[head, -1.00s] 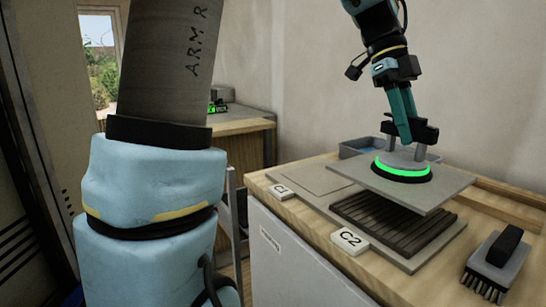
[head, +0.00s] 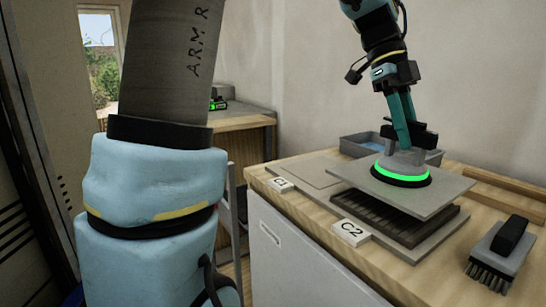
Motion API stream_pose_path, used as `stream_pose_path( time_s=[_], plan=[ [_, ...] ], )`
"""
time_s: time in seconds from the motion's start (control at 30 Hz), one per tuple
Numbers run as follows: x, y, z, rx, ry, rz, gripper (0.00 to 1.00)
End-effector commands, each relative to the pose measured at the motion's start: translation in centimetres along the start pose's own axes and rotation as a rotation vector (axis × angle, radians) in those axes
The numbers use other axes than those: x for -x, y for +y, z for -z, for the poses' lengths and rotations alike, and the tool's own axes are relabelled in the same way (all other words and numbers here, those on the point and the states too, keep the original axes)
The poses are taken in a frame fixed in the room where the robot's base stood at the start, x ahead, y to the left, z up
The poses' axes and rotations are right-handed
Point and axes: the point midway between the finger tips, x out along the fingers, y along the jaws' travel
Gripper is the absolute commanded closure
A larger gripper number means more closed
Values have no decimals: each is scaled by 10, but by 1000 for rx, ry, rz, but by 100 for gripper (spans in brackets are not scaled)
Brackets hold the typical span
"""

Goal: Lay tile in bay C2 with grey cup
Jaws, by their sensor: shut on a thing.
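My gripper (head: 403,135) is shut on the grey suction cup (head: 404,161), whose green ring glows. The cup sits on top of a flat grey tile (head: 432,194), which hangs from it above bay C2. Bay C2 (head: 408,232) has a grey surround and dark ridged adhesive (head: 378,214), partly hidden under the tile. The tile looks roughly level, with a gap visible at its front edge. The white C2 label (head: 350,233) stands at the bay's front left.
Bay C1 (head: 306,172) with its label (head: 280,184) lies to the left. A brush (head: 499,254) lies at the right front. A blue-grey tray (head: 362,146) stands behind, and a wooden strip (head: 512,194) lies at the back right.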

Motion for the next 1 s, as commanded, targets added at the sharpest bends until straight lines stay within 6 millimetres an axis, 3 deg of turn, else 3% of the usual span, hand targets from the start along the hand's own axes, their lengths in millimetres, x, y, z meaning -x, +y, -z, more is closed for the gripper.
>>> stream_pose_path(
  time_s=[1.0],
  plan=[
    [-15, 0, -7, -1, 0, 2, 100]
  ],
)
